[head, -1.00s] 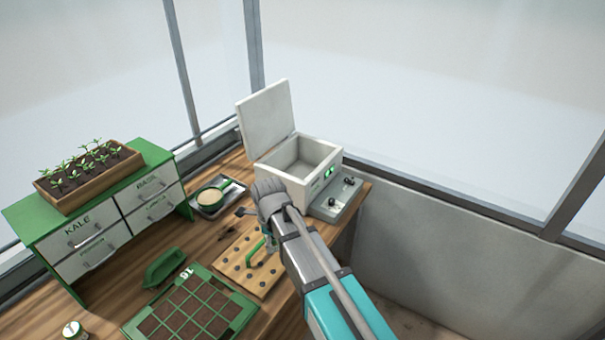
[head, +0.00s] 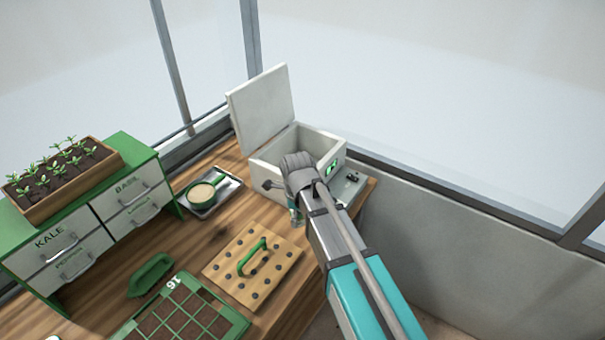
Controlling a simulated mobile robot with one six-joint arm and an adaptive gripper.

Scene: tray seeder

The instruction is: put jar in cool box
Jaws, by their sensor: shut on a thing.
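The cool box (head: 262,172) is the white box with its lid (head: 261,108) standing open at the back of the bench. My gripper (head: 268,186) is at the box's front left side, mostly hidden behind my grey wrist. A small white and green container is cut off at the bottom left edge.
A dibber board (head: 283,283) with a green handle lies in front of the box. A scoop of pale grains (head: 201,194) rests in a metal tray (head: 232,184) to its left. A seed tray, green tool and drawers with seedlings stand left.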

